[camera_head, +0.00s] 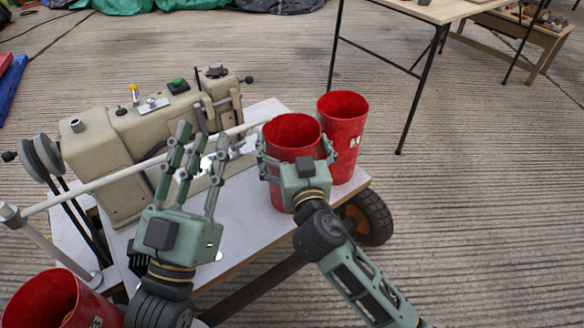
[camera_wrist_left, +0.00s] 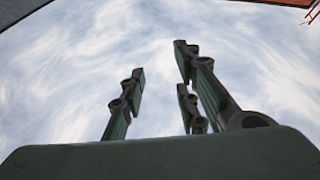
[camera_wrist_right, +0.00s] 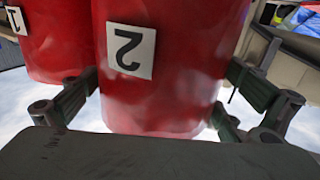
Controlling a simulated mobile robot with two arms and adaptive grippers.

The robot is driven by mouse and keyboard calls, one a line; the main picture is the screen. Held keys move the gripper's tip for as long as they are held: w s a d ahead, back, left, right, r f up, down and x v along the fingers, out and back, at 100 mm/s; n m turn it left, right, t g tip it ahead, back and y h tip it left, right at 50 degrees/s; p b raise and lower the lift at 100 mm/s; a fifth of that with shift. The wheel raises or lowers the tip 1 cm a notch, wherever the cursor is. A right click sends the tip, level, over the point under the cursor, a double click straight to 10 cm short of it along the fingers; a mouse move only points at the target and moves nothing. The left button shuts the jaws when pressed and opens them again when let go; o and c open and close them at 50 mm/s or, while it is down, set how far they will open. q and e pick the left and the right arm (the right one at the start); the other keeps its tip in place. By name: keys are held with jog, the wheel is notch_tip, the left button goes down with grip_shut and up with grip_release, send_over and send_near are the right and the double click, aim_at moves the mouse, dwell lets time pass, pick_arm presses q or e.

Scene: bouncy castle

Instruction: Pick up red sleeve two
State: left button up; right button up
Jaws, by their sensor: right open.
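Red sleeve two (camera_head: 292,132) stands upright on the white-topped cart (camera_head: 262,110) in the head view. In the right wrist view the same sleeve (camera_wrist_right: 175,60) bears a label "2" that appears upside down. My right gripper (camera_head: 297,150) is open, with its fingers on both sides of the sleeve; I cannot tell whether they touch it. It also shows in the right wrist view (camera_wrist_right: 160,105). A second red sleeve (camera_head: 343,130), labelled "1" in the right wrist view (camera_wrist_right: 50,35), stands just to the right. My left gripper (camera_head: 190,165) is open and empty, fingers pointing up.
A beige sewing-type machine (camera_head: 125,140) with a pale rod (camera_head: 110,178) in front fills the left of the cart. Another red sleeve (camera_head: 55,302) is at the lower left. A wooden table (camera_head: 430,10) stands at the back right. The concrete floor at right is clear.

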jog(key=shift+w+a, duration=0.15)
jog(key=shift+w, duration=0.45)
jog(key=shift+c, duration=0.5)
jog(key=c, duration=1.1)
jog(key=shift+c, duration=0.4)
jog(key=shift+r, duration=0.15)
